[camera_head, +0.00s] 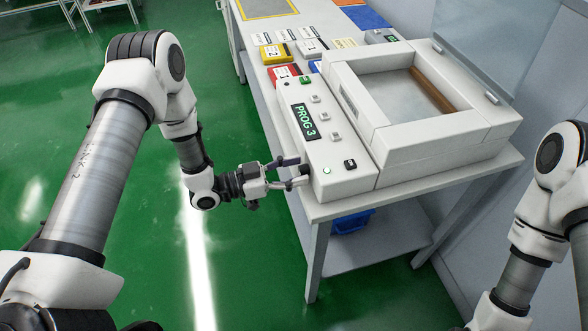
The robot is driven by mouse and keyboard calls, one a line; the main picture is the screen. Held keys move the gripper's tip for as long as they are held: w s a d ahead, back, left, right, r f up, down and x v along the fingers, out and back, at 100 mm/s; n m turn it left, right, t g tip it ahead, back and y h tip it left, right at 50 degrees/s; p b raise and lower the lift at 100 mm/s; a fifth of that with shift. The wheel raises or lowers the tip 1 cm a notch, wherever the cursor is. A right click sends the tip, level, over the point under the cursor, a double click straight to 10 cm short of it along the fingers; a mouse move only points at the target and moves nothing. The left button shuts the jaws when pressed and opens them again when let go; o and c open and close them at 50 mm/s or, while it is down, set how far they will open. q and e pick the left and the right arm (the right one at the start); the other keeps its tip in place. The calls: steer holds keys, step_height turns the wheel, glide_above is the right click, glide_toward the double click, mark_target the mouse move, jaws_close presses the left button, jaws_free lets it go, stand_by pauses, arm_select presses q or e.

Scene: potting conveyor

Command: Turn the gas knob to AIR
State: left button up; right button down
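The white machine (352,183) stands on the table, with a green "PROG 3" display (304,121) on its sloped panel. A small dark knob-like part (304,170) juts from the panel's left side, low near its front end; I take it for the gas knob. Its markings and setting are not readable. My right gripper is out of view; only my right arm shows at the right edge.
Coloured boxes (276,53) and labels lie behind on the table (424,183). A blue bin (352,222) sits below. The green floor left of the table is clear.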

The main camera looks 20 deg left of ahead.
arm_select(q)
steer(key=shift+d, duration=0.1)
jaws_close()
steer(key=shift+n, duration=0.4)
steer(key=n+b, duration=0.1)
steer(key=n, duration=0.2)
steer(key=shift+n, duration=0.3)
steer(key=n, duration=0.4)
steer(key=shift+n+b, duration=0.3)
steer(key=shift+b, duration=0.05)
steer(key=n, duration=0.4)
steer(key=shift+f, duration=0.1)
steer(key=n, duration=0.4)
steer(key=shift+n, duration=0.4)
